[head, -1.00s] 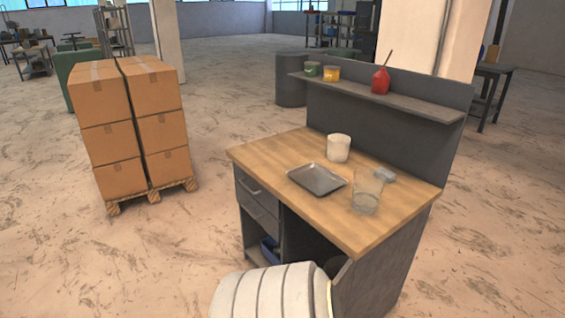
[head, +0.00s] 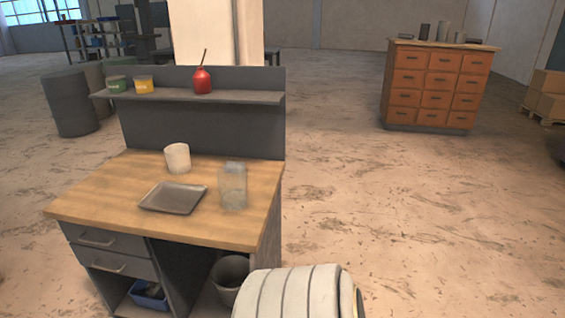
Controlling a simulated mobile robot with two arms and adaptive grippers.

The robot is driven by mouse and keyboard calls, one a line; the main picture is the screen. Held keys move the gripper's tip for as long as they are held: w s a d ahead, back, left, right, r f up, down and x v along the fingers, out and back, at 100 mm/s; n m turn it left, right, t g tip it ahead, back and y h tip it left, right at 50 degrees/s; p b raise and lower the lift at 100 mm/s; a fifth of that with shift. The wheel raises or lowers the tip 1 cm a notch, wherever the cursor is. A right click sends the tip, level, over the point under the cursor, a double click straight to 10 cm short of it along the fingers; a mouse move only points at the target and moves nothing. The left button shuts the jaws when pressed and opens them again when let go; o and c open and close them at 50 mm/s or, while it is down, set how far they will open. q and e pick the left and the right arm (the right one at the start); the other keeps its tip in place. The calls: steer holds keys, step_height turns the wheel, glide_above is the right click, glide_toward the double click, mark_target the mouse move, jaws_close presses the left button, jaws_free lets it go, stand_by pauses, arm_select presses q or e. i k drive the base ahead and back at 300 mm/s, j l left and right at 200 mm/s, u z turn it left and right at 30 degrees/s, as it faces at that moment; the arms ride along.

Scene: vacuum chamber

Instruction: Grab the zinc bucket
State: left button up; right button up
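A grey metal-looking bucket (head: 231,272) stands in the open lower compartment of the workbench (head: 160,220), right of the drawers. It appears to be the zinc bucket. Its rim and upper wall show; a white ribbed part of my own body covers part of its lower right side. Neither of my grippers is in the head view, so nothing shows of what they hold.
On the benchtop are a white cup (head: 177,158), a metal tray (head: 173,197) and a clear glass (head: 233,188). A blue bin (head: 150,296) sits under the drawers. A red oil can (head: 202,80) stands on the shelf. Open floor lies right, before a drawer cabinet (head: 436,85).

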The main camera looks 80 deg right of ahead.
mark_target(228, 274)
steer(key=i+z, duration=0.15)
steer(key=z, duration=0.25)
steer(key=i+z, duration=0.15)
steer(key=z, duration=0.3)
steer(key=i+z, duration=0.15)
steer(key=z, duration=0.25)
steer(key=i+j+z, duration=0.1)
steer(key=z, duration=0.3)
steer(key=i+j+z, duration=0.1)
steer(key=z, duration=0.35)
steer(key=i+j+z, duration=0.1)
steer(key=z, duration=0.3)
steer(key=j, duration=0.1)
